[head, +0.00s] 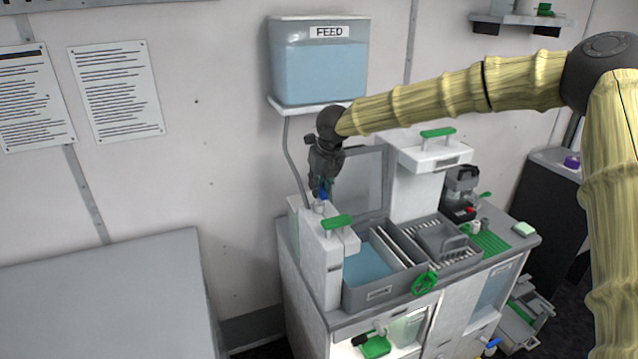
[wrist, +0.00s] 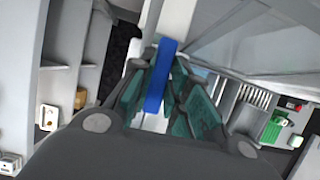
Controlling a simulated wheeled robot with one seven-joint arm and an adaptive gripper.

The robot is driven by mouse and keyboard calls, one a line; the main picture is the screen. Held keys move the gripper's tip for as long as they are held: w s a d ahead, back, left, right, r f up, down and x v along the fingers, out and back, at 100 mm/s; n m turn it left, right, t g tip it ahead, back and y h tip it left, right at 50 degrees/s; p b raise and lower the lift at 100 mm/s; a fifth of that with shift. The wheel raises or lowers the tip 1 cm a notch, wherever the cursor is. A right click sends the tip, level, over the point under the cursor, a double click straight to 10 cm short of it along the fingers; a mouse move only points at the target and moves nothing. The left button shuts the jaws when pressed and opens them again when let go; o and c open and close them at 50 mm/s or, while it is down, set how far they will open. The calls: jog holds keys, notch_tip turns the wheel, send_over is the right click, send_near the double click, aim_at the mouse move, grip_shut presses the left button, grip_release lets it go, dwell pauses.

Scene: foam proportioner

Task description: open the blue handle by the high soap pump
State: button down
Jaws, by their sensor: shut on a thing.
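The blue handle (wrist: 158,82) shows in the wrist view as an upright blue bar between the two fingers of my gripper (wrist: 160,72). My gripper is shut on it. In the head view my gripper (head: 320,186) points down at the top of the white dispenser column at the left end of the counter. Only a small patch of the blue handle (head: 323,196) shows there below the fingers. How far the blue handle is turned is hard to tell.
A FEED tank (head: 319,62) hangs on the wall behind my gripper, with a pipe running down. A grey basin (head: 384,293) with blue liquid and a dish rack (head: 444,242) stand right of the column. A grey table (head: 100,300) is at the left.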

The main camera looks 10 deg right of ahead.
jog(key=c, duration=1.4)
grip_release()
jog(key=shift+o, duration=0.2)
jog(key=v, duration=1.2)
